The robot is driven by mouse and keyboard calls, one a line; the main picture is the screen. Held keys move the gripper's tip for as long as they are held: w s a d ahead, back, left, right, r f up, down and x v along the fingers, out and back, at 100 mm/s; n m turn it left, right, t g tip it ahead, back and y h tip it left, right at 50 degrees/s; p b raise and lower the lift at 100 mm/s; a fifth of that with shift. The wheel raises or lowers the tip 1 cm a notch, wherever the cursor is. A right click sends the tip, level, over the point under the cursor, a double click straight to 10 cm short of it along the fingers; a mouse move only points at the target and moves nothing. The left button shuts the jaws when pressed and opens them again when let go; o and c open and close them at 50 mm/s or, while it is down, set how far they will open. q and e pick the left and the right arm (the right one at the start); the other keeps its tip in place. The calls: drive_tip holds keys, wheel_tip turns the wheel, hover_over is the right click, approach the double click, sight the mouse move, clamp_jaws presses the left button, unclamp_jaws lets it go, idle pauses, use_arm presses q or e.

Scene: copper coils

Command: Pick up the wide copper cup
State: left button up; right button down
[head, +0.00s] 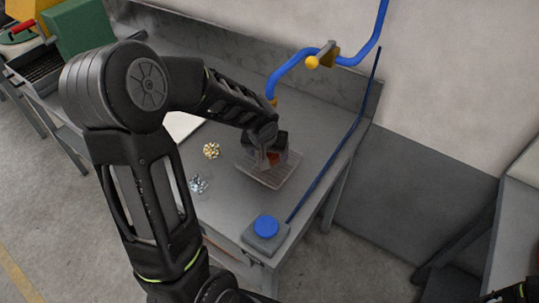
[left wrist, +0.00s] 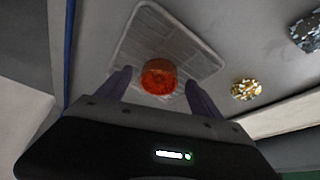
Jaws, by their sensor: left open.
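The copper cup (left wrist: 158,77) is a round orange-red thing in the left wrist view. It sits in a shallow clear tray (left wrist: 190,47), near one end. In the head view a bit of the cup (head: 273,158) shows beneath my left gripper (head: 270,160), which hides most of it. The tray (head: 278,179) stands on the grey workbench. In the left wrist view my left gripper (left wrist: 157,84) is open, with one finger on each side of the cup. I cannot tell whether the fingers touch it. A dark bit of my right arm shows at the lower right; its jaws are not visible.
A gold cluster (head: 211,151) and a silver cluster (head: 198,184) lie on the bench (head: 225,205) left of the tray. A grey box with a blue button (head: 266,226) is at the front corner. A blue pipe (head: 290,70) rises behind. A thin blue rod (head: 335,140) runs along the right edge.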

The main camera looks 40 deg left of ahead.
use_arm(q)
drive_tip(key=shift+w+a+f, duration=0.1)
drive_tip(key=shift+w+f, duration=0.2)
drive_tip(key=shift+f, duration=0.35)
drive_tip(key=shift+c, duration=0.3)
drive_tip(key=c, duration=1.6)
drive_tip(key=shift+o, duration=0.2)
drive_tip(key=shift+r, duration=0.2)
